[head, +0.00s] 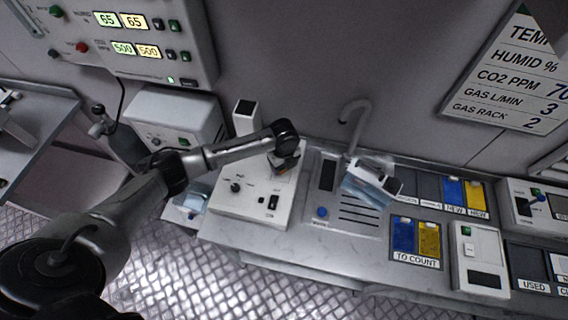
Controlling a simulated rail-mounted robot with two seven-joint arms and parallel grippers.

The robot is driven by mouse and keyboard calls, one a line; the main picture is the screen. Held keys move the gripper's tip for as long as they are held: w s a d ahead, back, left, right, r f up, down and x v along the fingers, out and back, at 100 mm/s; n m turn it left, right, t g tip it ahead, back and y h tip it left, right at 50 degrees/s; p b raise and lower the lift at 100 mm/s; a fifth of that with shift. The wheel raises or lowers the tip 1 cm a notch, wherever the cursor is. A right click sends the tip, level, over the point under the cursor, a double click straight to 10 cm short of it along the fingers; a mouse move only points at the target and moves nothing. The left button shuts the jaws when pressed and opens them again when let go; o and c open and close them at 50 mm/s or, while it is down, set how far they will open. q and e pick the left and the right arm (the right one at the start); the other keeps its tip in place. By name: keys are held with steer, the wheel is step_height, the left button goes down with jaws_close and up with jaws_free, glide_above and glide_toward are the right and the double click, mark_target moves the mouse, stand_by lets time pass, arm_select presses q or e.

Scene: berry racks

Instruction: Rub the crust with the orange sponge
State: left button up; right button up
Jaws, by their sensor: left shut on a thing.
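My left arm reaches in from the left, and my left gripper (284,162) points down over the white bench instrument (254,212), near its top rear edge. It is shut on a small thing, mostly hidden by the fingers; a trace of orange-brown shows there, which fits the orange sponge. I cannot tell whether it touches the instrument. I cannot make out the crust; it may be hidden under the gripper or too small to see. My right gripper is not in view.
Right of the instrument is a grey slotted drain panel (345,207) with a tap (352,118) and a clear, bluish package (372,184). Farther right are blue and yellow trays (416,238) marked TO COUNT. A white box (172,122) stands behind my left arm.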

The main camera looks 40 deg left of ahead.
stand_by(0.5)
arm_select(q)
steer(key=shift+f, duration=0.75)
steer(key=shift+b, duration=0.3)
